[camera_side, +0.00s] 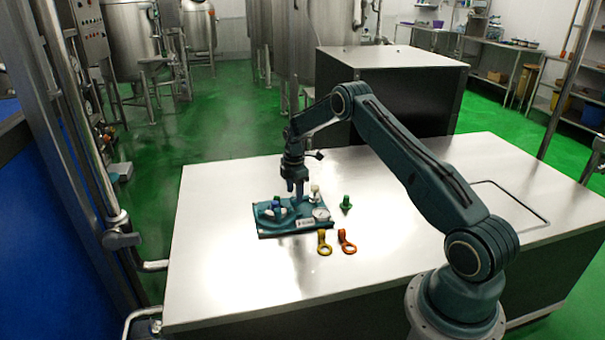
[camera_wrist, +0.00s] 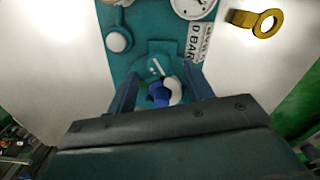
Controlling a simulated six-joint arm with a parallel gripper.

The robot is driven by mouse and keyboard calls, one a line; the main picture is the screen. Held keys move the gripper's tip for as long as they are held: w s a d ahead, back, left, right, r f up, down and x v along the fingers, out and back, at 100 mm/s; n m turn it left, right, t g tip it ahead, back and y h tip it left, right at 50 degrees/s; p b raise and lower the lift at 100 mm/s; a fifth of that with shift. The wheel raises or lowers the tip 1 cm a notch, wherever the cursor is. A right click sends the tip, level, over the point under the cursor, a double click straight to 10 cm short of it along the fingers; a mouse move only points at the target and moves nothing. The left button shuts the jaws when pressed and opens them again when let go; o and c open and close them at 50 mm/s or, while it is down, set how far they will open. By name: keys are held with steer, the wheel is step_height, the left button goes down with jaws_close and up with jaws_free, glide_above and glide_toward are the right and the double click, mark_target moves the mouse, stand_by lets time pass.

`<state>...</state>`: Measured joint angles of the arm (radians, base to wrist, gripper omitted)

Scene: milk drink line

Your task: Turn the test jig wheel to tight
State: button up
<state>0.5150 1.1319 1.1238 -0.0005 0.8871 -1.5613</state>
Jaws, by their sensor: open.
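The teal test jig (camera_side: 292,227) lies on the steel table, and it also shows in the wrist view (camera_wrist: 121,72). Its wheel (camera_side: 277,207), with blue and white parts, sits on the left side of the jig in the side view. In the wrist view the wheel (camera_wrist: 160,92) is partly hidden by my gripper body; a teal disc with a white line shows beyond it. My gripper (camera_side: 295,192) is open above the jig, pointing down. In the wrist view its fingers (camera_wrist: 160,85) stand either side of the wheel; I cannot tell whether they touch it.
A round gauge (camera_side: 321,213) and a white-topped fitting (camera_side: 315,191) are on the jig's right side. A yellow ring tool (camera_side: 324,243), an orange ring tool (camera_side: 347,241) and a green piece (camera_side: 346,203) lie nearby. The table (camera_side: 225,255) is clear to the left and front.

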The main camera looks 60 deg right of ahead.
mark_target(295, 201)
steer(key=shift+f, duration=1.2)
steer(key=c, duration=1)
